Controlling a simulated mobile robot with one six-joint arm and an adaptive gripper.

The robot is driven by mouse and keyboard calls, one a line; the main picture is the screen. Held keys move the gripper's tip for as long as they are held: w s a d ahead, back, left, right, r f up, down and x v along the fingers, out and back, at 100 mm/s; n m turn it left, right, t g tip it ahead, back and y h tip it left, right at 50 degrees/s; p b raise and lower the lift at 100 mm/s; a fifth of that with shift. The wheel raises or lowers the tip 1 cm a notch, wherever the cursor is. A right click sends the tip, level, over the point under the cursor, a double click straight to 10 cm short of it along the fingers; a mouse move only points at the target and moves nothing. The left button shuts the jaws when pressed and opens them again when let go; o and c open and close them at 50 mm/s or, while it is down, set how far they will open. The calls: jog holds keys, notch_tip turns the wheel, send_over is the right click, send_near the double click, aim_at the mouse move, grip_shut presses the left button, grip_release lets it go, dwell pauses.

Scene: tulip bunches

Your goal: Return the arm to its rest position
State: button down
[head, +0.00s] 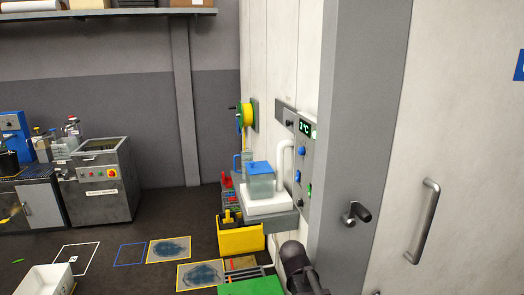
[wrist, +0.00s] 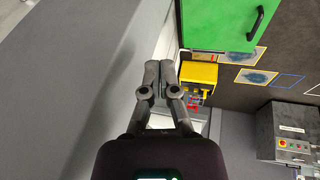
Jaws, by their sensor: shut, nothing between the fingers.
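My gripper (wrist: 160,75) shows in the wrist view with its two dark grey fingers shut and nothing between them. In that view it is in front of a grey panel and a white wall strip, left of a yellow bin (wrist: 199,73) and below a green surface (wrist: 217,22). In the head view a dark rounded part of my arm shows at the bottom, right of the green surface (head: 252,287). The gripper fingers are not visible in the head view. No tulip bunches can be made out in either view.
A wall unit with a blue-lidded container (head: 260,180) juts out above the yellow bin (head: 240,236). A grey door frame (head: 350,140) and door (head: 455,150) stand at right. A grey machine (head: 102,182) stands at left. Dark floor with marked squares lies between.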

jog(key=s+d+m+g+y, duration=0.1)
jog(key=s+d, duration=0.4)
jog(key=s, duration=0.8)
jog(key=g+y, duration=0.1)
jog(key=g, duration=0.1)
jog(key=shift+s+d+f+m+g+p, duration=0.2)
jog(key=shift+d+f+m+g+p, duration=0.1)
jog(key=shift+d+m, duration=0.1)
